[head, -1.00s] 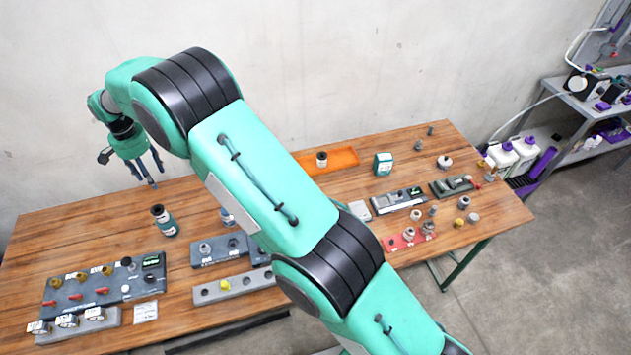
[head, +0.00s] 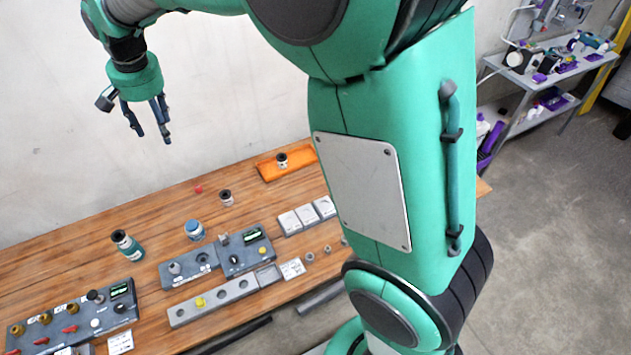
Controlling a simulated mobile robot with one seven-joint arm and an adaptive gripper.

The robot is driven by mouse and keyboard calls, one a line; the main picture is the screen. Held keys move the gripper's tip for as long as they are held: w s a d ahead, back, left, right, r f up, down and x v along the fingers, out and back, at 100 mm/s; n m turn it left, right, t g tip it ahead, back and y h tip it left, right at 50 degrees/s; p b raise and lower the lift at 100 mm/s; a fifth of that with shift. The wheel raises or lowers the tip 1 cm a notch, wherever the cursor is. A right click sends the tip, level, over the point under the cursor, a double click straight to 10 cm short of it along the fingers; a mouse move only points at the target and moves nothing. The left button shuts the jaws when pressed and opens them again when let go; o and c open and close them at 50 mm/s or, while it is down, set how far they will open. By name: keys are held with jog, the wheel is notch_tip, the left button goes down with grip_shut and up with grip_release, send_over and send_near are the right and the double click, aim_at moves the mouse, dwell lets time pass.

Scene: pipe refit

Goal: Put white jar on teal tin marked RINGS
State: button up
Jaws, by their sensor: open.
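My gripper (head: 148,118) is open and empty, high over the table's back left with its fingers pointing down. A jar with a blue lid and a whitish band (head: 195,231) stands behind the middle panel. A smaller pale jar with a dark top (head: 226,199) stands behind it to the right. I cannot tell which one is the white jar. The teal tin does not show now; my arm covers the right part of the table, where a teal box-like tin showed earlier. Its lettering is too small to read.
A teal bottle with a dark cap (head: 128,245) stands at the left. An orange tray (head: 268,173) at the back holds a dark-topped jar (head: 282,160). Panels with knobs (head: 217,255) and a grey holed rail (head: 213,302) fill the front.

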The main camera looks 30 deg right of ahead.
jog(key=s+d+r+t, duration=0.1)
jog(key=s+d+r, duration=0.3)
jog(key=s+d, duration=0.4)
jog(key=s+d+r+t, duration=0.1)
jog(key=s+d+r, duration=0.3)
jog(key=s+d, duration=0.45)
jog(key=s+d+f, duration=0.1)
jog(key=s+d, duration=0.2)
jog(key=s, duration=0.4)
jog(key=s+d+f+n+t, duration=0.1)
jog(key=s+d+f, duration=0.1)
jog(key=s, duration=0.5)
jog(key=s+d+f+n, duration=0.1)
jog(key=s+d, duration=0.3)
jog(key=s, duration=0.3)
jog(key=shift+s+d+f+h, duration=0.15)
jog(key=shift+s+d+h, duration=0.05)
jog(key=shift+d+h, duration=0.2)
jog(key=shift+f, duration=0.1)
notch_tip(320, 180, down, 9)
jog(key=b, duration=0.9)
